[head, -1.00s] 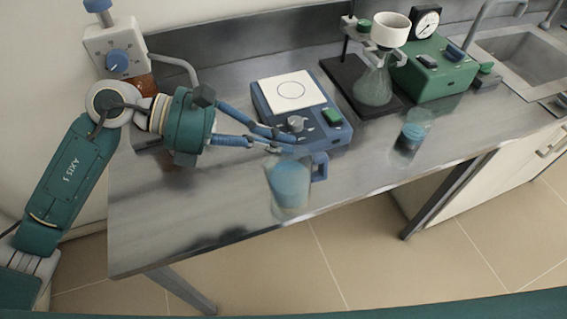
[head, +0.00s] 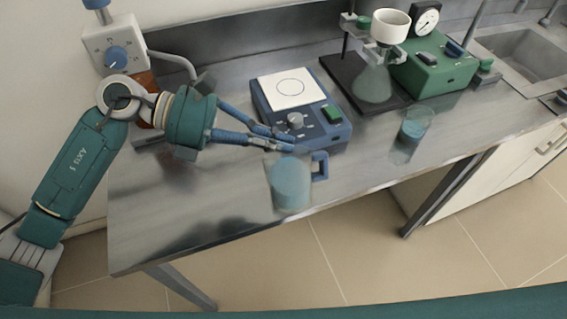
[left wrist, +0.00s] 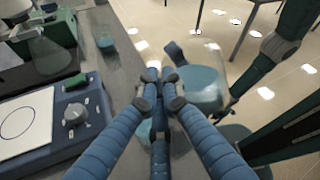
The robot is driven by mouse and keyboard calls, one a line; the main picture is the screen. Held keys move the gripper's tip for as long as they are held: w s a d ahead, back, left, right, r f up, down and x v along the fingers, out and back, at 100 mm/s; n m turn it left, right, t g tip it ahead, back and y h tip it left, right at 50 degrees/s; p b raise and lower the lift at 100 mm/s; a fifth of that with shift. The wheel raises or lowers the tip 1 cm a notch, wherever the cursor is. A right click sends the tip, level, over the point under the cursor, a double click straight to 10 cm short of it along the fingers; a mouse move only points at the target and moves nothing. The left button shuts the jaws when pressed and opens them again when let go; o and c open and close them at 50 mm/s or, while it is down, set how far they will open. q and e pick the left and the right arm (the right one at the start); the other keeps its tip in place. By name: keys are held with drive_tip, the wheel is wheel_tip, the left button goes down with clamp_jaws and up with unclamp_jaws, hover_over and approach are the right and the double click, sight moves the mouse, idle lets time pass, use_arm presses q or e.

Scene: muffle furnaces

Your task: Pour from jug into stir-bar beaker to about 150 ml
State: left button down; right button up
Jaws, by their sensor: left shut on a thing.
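The clear jug (head: 290,187) with pale blue liquid and a blue handle (head: 320,166) is near the bench's front edge. My left gripper (head: 288,144) is shut on the jug at its upper back side; the exact contact is hard to see. In the left wrist view, the fingers (left wrist: 161,85) close together beside the jug (left wrist: 203,88). I cannot tell whether its base touches the bench. A clear beaker (head: 413,130) with blue liquid stands to the right; it also shows in the left wrist view (left wrist: 105,43). No stir bar is discernible. My right gripper is not in view.
A blue hotplate stirrer (head: 300,117) with a bare white top stands just behind the jug. A flask with a funnel (head: 390,26) and a green pump box (head: 434,70) stand at the back right. The bench's left front (head: 180,220) is clear.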

use_arm(q)
drive_tip(key=shift+w+f+n+g, duration=0.1)
drive_tip(key=shift+f+n+g, duration=0.05)
drive_tip(key=shift+n+g, duration=0.15)
drive_tip(key=shift+f, duration=0.25)
drive_tip(key=shift+n, duration=0.3)
idle(0.3)
drive_tip(key=shift+f+n+g+b, duration=0.3)
drive_tip(key=shift+b, duration=0.05)
idle(0.4)
drive_tip(key=shift+w+f+h, duration=0.1)
drive_tip(key=shift+f+h, duration=0.1)
drive_tip(key=shift+h, duration=0.1)
drive_tip(key=shift+f+n, duration=0.1)
drive_tip(key=shift+n, duration=0.2)
drive_tip(key=shift+f+g+b, duration=0.2)
drive_tip(key=shift+g+b, duration=0.1)
drive_tip(key=shift+b, duration=0.05)
